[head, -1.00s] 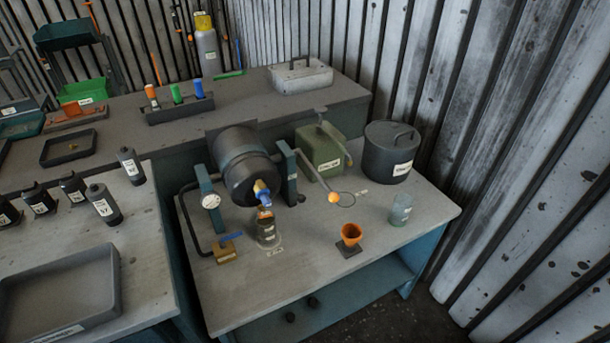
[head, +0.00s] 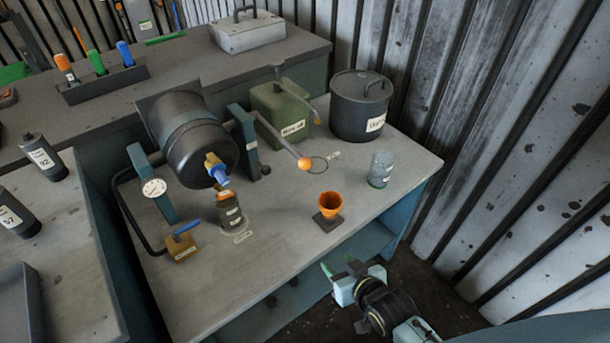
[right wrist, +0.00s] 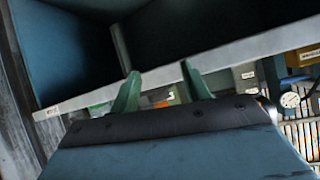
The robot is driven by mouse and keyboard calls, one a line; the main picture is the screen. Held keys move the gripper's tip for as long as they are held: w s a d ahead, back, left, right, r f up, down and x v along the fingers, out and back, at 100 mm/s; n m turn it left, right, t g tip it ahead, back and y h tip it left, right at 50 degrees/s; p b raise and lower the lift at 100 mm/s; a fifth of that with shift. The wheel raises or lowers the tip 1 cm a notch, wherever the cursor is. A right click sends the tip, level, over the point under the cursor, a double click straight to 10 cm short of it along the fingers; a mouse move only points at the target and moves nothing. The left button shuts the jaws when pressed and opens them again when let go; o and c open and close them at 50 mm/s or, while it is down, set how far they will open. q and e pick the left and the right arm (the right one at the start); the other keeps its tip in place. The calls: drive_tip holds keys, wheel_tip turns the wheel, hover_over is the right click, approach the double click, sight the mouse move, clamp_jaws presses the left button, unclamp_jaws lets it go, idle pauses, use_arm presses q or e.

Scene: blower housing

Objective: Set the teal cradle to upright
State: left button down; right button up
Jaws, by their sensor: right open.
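The teal cradle (head: 152,186) stands on the grey bench, its two teal posts either side of a dark drum (head: 185,128). The drum lies tilted, its brass and blue spout (head: 217,170) pointing down toward the front. A grey lever (head: 280,139) with an orange knob (head: 305,164) reaches out from the right post. A dark labelled bottle (head: 230,212) stands below the spout. My right gripper (head: 338,267) is open and empty, beyond the bench's front edge and below the orange cup, apart from the cradle. Its green fingers (right wrist: 160,88) show in the right wrist view. My left gripper is out of view.
An orange cup (head: 330,205) on a dark base and a clear glass (head: 381,169) stand front right on the bench. A green can (head: 280,112) and a lidded dark pot (head: 361,108) stand behind. A brass block with a blue handle (head: 181,247) is front left.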

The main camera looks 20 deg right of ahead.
drive_tip(key=w+r+t+b, duration=0.2)
drive_tip(key=w+r+t, duration=0.15)
drive_tip(key=r, duration=0.65)
drive_tip(key=m+t+y+b, duration=0.1)
drive_tip(key=t, duration=0.2)
approach(308, 168)
drive_tip(key=w, duration=0.3)
drive_tip(key=w+a+b, duration=0.1)
drive_tip(key=w, duration=0.3)
drive_tip(key=w+b, duration=0.1)
drive_tip(key=w, duration=0.2)
drive_tip(key=shift+w+a, duration=0.3)
drive_tip(key=shift+a, duration=0.1)
drive_tip(key=shift+w, duration=0.4)
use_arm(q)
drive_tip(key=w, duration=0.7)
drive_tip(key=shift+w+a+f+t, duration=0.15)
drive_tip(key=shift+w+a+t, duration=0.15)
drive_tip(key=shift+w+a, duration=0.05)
use_arm(e)
clamp_jaws()
